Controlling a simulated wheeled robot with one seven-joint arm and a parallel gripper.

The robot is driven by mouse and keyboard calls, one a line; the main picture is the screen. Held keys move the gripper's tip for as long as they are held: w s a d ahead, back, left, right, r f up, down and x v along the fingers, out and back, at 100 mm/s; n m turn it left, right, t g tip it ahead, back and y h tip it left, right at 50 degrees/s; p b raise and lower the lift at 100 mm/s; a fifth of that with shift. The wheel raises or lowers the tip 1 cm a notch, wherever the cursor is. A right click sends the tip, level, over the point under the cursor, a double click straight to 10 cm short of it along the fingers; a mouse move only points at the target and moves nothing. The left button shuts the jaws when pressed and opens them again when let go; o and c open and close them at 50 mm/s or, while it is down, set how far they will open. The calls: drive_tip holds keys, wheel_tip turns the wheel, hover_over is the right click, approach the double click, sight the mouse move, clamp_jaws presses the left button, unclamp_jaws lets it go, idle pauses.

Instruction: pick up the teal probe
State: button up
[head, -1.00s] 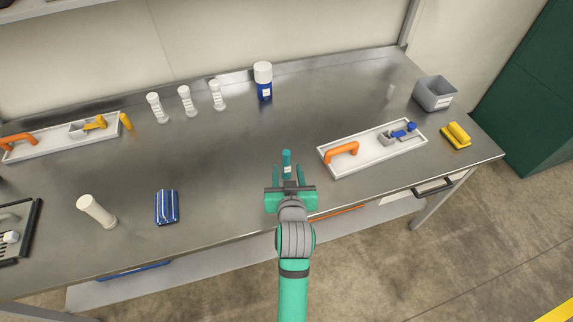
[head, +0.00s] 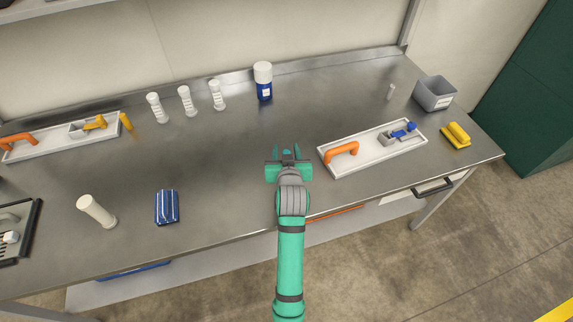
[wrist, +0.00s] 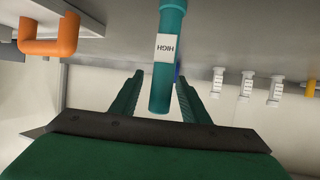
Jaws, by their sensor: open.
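The teal probe (wrist: 173,22) is a teal cylinder with a white label reading HIGH. In the wrist view it lies between the two fingers of my gripper (wrist: 158,76), with a gap showing beside it. In the head view my gripper (head: 287,149) is over the front middle of the steel bench. It mostly hides the probe there. The fingers are open, and I cannot tell whether either touches the probe.
A white tray (head: 335,171) with an orange handle (head: 341,153) stands close on the right. A white-capped blue bottle (head: 264,82) is behind. The bench between is clear.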

drive_tip(key=shift+w+f, duration=0.1)
drive_tip(key=shift+w, duration=0.25)
drive_tip(key=shift+c, duration=0.4)
clamp_jaws()
